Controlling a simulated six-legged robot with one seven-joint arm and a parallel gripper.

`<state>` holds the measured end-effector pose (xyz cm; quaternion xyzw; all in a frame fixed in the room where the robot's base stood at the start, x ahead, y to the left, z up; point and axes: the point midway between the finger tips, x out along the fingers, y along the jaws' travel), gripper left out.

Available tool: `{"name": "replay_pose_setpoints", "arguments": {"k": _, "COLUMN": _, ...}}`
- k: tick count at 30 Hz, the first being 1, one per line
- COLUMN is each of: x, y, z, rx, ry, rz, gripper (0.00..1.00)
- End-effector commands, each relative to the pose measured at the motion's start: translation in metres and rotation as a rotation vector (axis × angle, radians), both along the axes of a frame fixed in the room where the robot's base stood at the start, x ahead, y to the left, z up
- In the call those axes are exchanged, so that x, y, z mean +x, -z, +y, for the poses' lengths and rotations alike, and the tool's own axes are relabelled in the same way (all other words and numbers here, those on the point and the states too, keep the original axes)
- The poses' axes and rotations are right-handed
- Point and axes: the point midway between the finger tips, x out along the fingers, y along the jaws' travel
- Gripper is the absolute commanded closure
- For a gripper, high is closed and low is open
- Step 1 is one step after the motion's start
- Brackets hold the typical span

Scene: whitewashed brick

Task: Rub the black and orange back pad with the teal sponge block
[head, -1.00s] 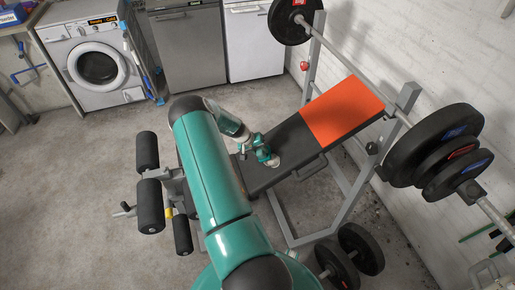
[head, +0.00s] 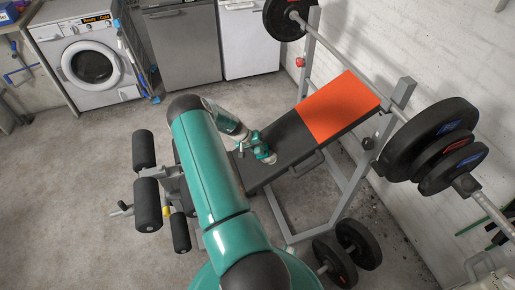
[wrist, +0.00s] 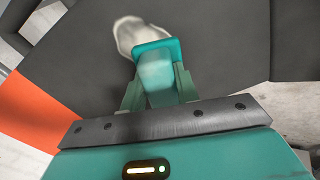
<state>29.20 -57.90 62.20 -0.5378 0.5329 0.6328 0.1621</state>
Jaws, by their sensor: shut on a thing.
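The back pad (head: 288,143) slopes up to the right on the bench, black at its lower part and orange at its upper part (head: 340,107). In the wrist view, my gripper (wrist: 157,82) is shut on the teal sponge block (wrist: 154,51) over the black part of the pad (wrist: 215,40). A pale, whitish patch (wrist: 127,32) shows just past the block; I cannot tell what it is. In the head view, my gripper (head: 263,153) is low over the black part, near its lower end. Whether the block touches the pad is unclear.
A barbell with black weight plates (head: 430,139) rests on the bench's rack above the pad's upper end. Black foam rollers (head: 147,204) stand off the bench's lower end. A washing machine (head: 90,65) is at the back left. The concrete floor at left is clear.

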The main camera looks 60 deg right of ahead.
Motion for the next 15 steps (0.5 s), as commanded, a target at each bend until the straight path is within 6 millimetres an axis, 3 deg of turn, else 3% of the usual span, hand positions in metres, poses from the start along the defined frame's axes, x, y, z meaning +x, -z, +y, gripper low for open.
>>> {"name": "replay_pose_setpoints", "arguments": {"k": 15, "x": -0.0039, "y": 0.0080, "z": -0.0037, "rx": 0.000, "ry": 0.000, "rz": 0.000, "gripper": 0.94}}
